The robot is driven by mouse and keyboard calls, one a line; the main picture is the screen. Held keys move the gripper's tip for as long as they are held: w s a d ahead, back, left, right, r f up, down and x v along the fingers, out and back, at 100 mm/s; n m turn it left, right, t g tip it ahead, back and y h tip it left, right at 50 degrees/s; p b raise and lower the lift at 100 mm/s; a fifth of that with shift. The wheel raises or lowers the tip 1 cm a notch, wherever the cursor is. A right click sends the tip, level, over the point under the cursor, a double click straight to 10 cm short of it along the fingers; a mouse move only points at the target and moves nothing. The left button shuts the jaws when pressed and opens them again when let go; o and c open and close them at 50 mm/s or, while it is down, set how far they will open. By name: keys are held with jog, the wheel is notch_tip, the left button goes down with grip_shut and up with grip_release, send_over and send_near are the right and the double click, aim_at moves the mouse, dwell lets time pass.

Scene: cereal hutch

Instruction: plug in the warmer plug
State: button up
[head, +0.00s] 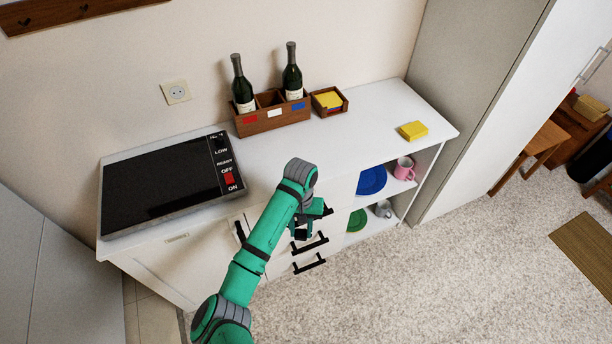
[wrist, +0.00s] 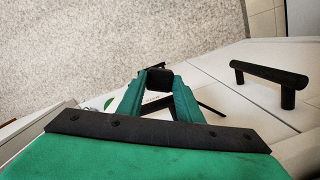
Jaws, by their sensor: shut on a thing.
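The warmer (head: 160,185) is a flat black plate with a LOW, READY, OFF, ON panel and a red switch, on the left of the white counter. A cream wall socket (head: 176,92) is on the wall behind it, and nothing is in it. My gripper (head: 301,234) is in front of the drawers, below the counter's front edge. In the wrist view its green fingers are shut on a small black block (wrist: 155,79), which looks like the warmer plug. Its prongs and any cord cannot be made out.
A wooden caddy (head: 272,118) with two bottles and a small box of yellow notes (head: 328,101) stand at the back. A yellow block (head: 413,131) lies at the right. The counter's middle is clear. Black handles (wrist: 271,76) stick out from the cabinet front.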

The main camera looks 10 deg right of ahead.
jog(key=s+a+f+n, duration=0.1)
jog(key=s+a+f, duration=0.1)
jog(key=f, duration=0.3)
jog(key=s+a+f+n, duration=0.1)
jog(key=s+f, duration=0.1)
jog(key=f, duration=0.2)
jog(key=shift+s+a+f, duration=0.25)
jog(key=shift+a+f, duration=0.1)
